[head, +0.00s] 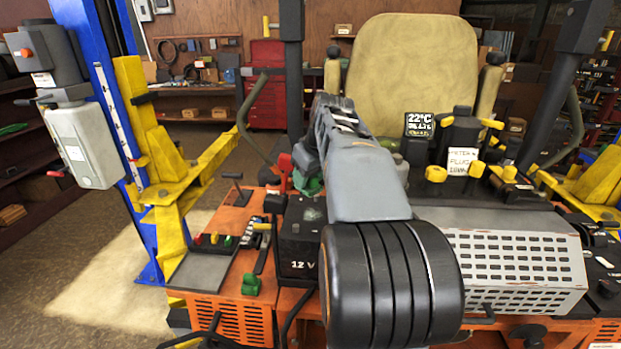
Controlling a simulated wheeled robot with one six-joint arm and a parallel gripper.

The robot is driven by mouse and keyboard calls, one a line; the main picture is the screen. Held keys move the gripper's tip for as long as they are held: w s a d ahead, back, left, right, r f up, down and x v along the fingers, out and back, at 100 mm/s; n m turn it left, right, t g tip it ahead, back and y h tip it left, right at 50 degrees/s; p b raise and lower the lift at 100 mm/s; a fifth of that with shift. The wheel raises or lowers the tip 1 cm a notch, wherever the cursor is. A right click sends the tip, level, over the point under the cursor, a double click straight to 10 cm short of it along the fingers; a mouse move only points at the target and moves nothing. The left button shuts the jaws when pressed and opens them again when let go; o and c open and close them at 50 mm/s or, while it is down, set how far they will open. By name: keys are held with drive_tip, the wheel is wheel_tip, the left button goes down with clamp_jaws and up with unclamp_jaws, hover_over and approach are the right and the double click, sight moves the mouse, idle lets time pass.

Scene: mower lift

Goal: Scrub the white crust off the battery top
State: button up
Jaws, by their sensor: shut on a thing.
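The black battery (302,262), marked 12 V, stands on the orange machine deck just left of my arm. Part of its top (300,213) shows, with faint pale marks that may be crust; its right side is hidden by my arm. My gripper (306,172) is above the back of the battery, mostly hidden behind my own grey arm link. It is shut on a dark green thing (311,187), perhaps a scrubbing brush, whose shape is partly hidden. I cannot tell whether that thing touches the battery top.
A red part (281,174) stands just left of my gripper. A black tray (197,264) and a small green part (251,285) lie left of the battery. The seat (402,75) is behind, a perforated grey cover (515,262) at right, and a blue lift post (108,120) at left.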

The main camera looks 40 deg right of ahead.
drive_tip(key=shift+w+r, duration=0.1)
drive_tip(key=shift+r, duration=0.4)
drive_tip(key=shift+r, duration=1.45)
